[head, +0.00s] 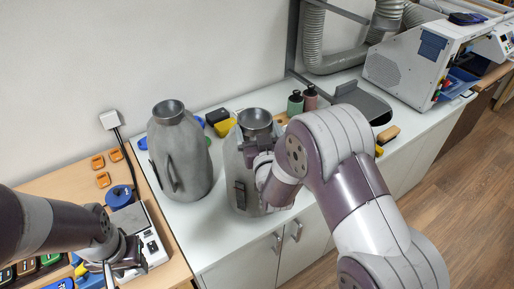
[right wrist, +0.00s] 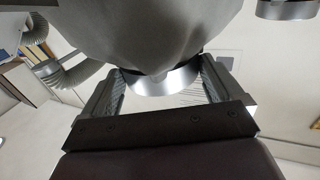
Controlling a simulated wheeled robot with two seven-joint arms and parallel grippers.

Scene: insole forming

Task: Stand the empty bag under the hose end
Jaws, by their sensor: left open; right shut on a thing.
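Two grey bags with metal collars stand on the white counter (head: 222,236). One bag (head: 181,158) is at the left, upright and free of my grippers. My right gripper (head: 257,143) is shut on the other bag (head: 233,168), at its metal collar (head: 255,119). In the right wrist view this bag (right wrist: 145,30) fills the top, with its collar (right wrist: 160,80) between my fingers. Whether it touches the counter I cannot tell. A grey corrugated hose (head: 312,38) is at the back; its open end is not clear. My left gripper (head: 118,268) is open at the lower left.
A white device (head: 152,244) and a blue round item (head: 119,196) are near my left gripper on the wooden table. Small bottles (head: 296,103), a yellow item (head: 225,127) and a dark tray (head: 365,104) are on the counter. A white machine (head: 403,70) stands at the right.

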